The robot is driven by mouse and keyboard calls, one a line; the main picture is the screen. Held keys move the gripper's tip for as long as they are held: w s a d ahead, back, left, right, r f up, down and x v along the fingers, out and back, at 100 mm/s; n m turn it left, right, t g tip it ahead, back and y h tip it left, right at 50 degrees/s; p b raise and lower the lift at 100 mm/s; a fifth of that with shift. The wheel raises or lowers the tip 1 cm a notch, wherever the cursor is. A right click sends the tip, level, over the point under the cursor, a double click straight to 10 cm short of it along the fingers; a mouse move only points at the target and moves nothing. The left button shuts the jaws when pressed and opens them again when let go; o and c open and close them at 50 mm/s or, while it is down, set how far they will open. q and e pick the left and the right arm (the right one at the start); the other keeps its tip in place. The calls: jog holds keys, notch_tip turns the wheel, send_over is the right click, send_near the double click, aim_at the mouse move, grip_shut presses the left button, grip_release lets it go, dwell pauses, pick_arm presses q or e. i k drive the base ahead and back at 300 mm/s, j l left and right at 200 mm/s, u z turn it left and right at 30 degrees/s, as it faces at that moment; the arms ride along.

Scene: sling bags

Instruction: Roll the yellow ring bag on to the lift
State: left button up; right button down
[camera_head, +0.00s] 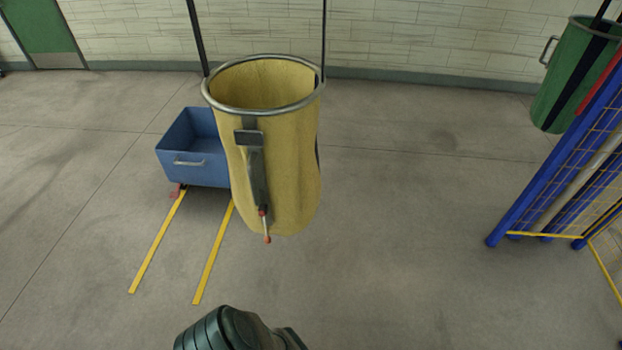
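The yellow ring bag (284,170) hangs upright near the middle of the view from two dark straps running up out of the frame. Its round metal ring (213,101) holds the mouth open, and the inside looks empty. A dark strap with a buckle and a red-tipped pull hangs down its front. A dark rounded part of my own arm shows at the bottom edge, below the bag and apart from it in the picture. No gripper fingers are visible. I cannot make out a lift for certain in this view.
A blue cart (190,172) stands on the floor behind the bag's left side, with two yellow floor lines in front. A green bag (573,80) hangs at the upper right, beside a blue-framed fence (548,175) with yellow mesh. The floor between bag and fence is clear.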

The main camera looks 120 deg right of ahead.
aim_at(265, 89)
jog(key=z, duration=3.6)
